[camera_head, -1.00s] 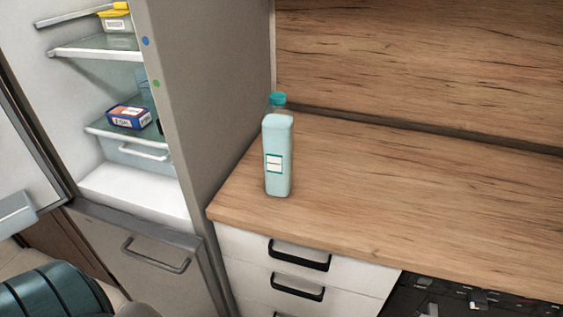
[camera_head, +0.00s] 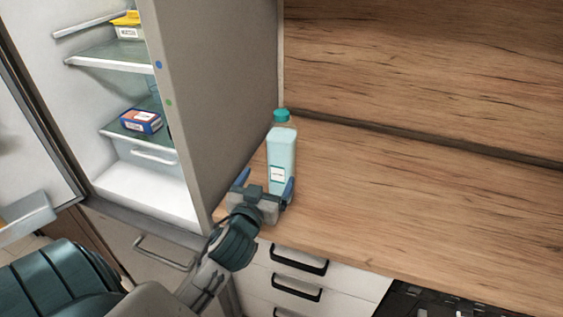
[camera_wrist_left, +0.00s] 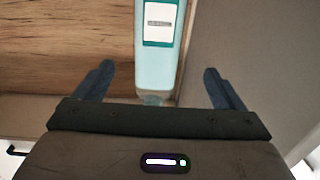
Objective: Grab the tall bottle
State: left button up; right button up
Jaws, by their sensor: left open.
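The tall bottle (camera_head: 282,152) is pale blue with a teal cap and a white label. It stands upright on the wooden counter, close to the fridge's side panel. My left gripper (camera_head: 265,187) is open at the bottle's lower front, with its blue fingers spread. In the left wrist view the bottle (camera_wrist_left: 157,60) appears ahead, between the lines of the two open fingers (camera_wrist_left: 158,85). I cannot tell from these views whether either finger touches it. My right gripper is not in view.
The open fridge (camera_head: 150,190) stands left of the counter, its tall side panel (camera_head: 220,90) close to my left gripper. A blue and red box (camera_head: 141,121) sits on a fridge shelf. The counter (camera_head: 400,210) is clear to the right. Drawers with black handles (camera_head: 299,262) are below.

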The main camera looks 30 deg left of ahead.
aim_at(277, 159)
pick_arm(q)
jog(key=p+x, duration=0.1)
jog(key=x, duration=0.1)
jog(key=r+x, duration=0.1)
jog(key=x, duration=0.2)
jog(key=shift+d+p, duration=0.15)
jog(key=shift+p, duration=0.25)
jog(key=shift+w, duration=0.4)
jog(key=shift+w+a+p, duration=0.3)
jog(key=shift+w+p, duration=0.25)
jog(key=p+x, duration=0.1)
jog(key=x, duration=0.2)
jog(key=shift+w+f+p, duration=0.15)
jog(key=shift+p, duration=0.25)
jog(key=shift+w+a+f, duration=0.15)
jog(key=shift+w+f, duration=0.05)
jog(key=shift+w, duration=0.25)
jog(key=shift+s, duration=0.15)
jog(key=c, duration=1.8)
jog(key=shift+r, duration=0.15)
jog(key=shift+c, duration=0.4)
